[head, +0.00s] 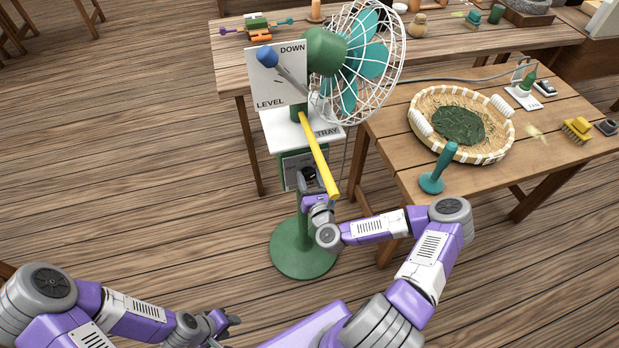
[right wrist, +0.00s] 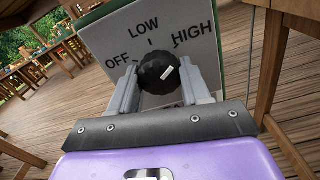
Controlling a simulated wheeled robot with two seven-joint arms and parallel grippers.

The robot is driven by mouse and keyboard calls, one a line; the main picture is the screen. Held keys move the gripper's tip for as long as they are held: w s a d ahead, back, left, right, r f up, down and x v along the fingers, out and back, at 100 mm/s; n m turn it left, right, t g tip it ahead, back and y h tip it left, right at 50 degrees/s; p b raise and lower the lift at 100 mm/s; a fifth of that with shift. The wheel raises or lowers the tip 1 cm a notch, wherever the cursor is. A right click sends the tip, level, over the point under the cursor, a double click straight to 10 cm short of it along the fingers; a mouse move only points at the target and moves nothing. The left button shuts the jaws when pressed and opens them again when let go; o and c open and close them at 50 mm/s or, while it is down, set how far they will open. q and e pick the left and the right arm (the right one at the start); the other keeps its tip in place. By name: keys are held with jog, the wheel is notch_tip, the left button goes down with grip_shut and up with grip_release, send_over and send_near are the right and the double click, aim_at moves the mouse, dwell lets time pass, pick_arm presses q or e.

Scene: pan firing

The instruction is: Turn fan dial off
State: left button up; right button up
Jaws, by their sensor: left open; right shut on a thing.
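The fan (head: 355,60) stands on a green post with a round base. Its black dial (right wrist: 158,73) is on a panel (right wrist: 200,30) marked OFF, LOW and HIGH. The dial's white mark points up and right, toward HIGH. My right gripper (right wrist: 155,85) is shut on the dial, with one finger on each side. In the head view my right gripper (head: 309,180) is at the panel below the fan's tray, and the dial is mostly hidden. My left gripper (head: 228,325) is open and empty, low at the bottom of the head view, away from the fan.
A yellow bar (head: 318,155) slants out from the fan post just above my right gripper. A white tray (head: 285,132) sits above the panel. A wooden table (head: 400,165) at the right holds a basket of leaves (head: 415,120) and a teal tool (head: 438,170).

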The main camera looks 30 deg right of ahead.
jog(key=n+p, duration=0.1)
jog(key=n, duration=0.4)
jog(key=shift+n+p, duration=0.3)
jog(key=shift+n, duration=0.1)
jog(key=n+p, duration=0.1)
jog(key=n, duration=0.5)
jog(key=n+p, duration=0.1)
jog(key=n, duration=0.4)
jog(key=shift+n, duration=0.4)
jog(key=n, duration=0.5)
jog(key=shift+d, duration=0.1)
jog(key=shift+n, duration=0.3)
jog(key=o, duration=1.1)
jog(key=shift+c, duration=0.2)
jog(key=p+v, duration=0.1)
jog(key=v, duration=0.6)
jog(key=shift+s, duration=0.35)
